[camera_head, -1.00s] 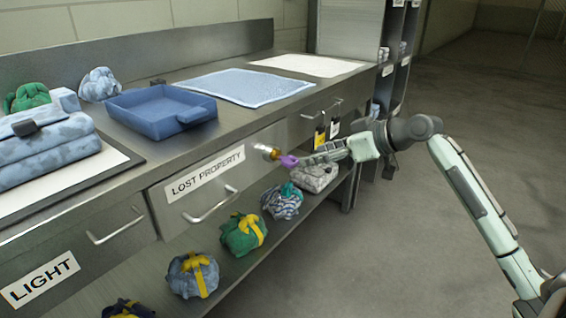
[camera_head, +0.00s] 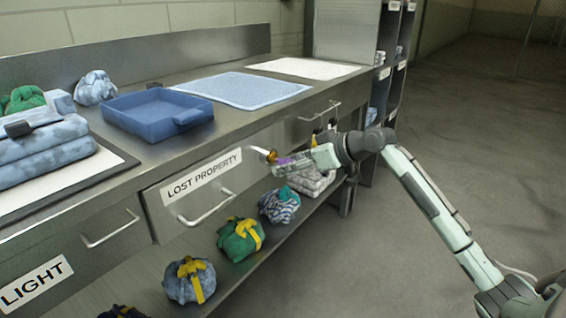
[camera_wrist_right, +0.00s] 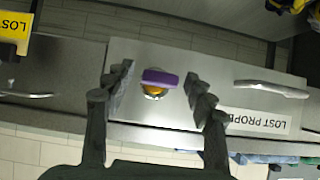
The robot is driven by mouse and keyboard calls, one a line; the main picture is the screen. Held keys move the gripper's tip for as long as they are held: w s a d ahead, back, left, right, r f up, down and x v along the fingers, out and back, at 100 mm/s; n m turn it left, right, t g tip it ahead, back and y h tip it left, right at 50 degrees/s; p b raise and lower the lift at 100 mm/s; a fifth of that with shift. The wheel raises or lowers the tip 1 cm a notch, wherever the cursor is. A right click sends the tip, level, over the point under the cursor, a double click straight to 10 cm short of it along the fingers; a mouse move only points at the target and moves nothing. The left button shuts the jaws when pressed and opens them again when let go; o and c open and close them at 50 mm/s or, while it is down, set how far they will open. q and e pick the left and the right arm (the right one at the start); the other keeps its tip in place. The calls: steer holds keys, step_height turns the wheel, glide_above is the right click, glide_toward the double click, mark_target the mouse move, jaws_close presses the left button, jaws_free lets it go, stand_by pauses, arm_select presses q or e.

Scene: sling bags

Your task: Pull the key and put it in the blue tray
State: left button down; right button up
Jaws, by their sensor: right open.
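The key shows as a purple grip in the right wrist view (camera_wrist_right: 160,78), sitting in a brass lock (camera_wrist_right: 154,92) on the front of the drawer labelled "LOST PROPERTY" (camera_head: 204,175). In the head view the brass lock (camera_head: 271,157) and a bit of purple (camera_head: 287,160) show beside my gripper. My right gripper (camera_wrist_right: 157,84) is open, with one finger on each side of the purple grip and gaps to it on both sides. The blue tray (camera_head: 150,125) stands on the counter above the drawer and looks empty. My left gripper is not in view.
A light blue mat (camera_head: 243,90) and a white mat (camera_head: 304,67) lie farther along the counter. Folded blue cloths (camera_head: 45,155) are at left. Tied bundles (camera_head: 240,238) sit on the shelf below. Metal drawer handles (camera_head: 207,207) stick out.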

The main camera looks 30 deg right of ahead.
jaws_close()
steer(key=shift+s+d, duration=0.4)
steer(key=shift+s, duration=0.5)
steer(key=shift+s+d, duration=0.35)
steer(key=shift+s, duration=0.55)
steer(key=shift+s+d, duration=0.4)
steer(key=shift+s, duration=0.5)
steer(key=s, duration=0.1)
steer(key=s+d, duration=0.1)
steer(key=s+p, duration=0.1)
steer(key=shift+s+d, duration=0.25)
steer(key=shift+s, duration=0.1)
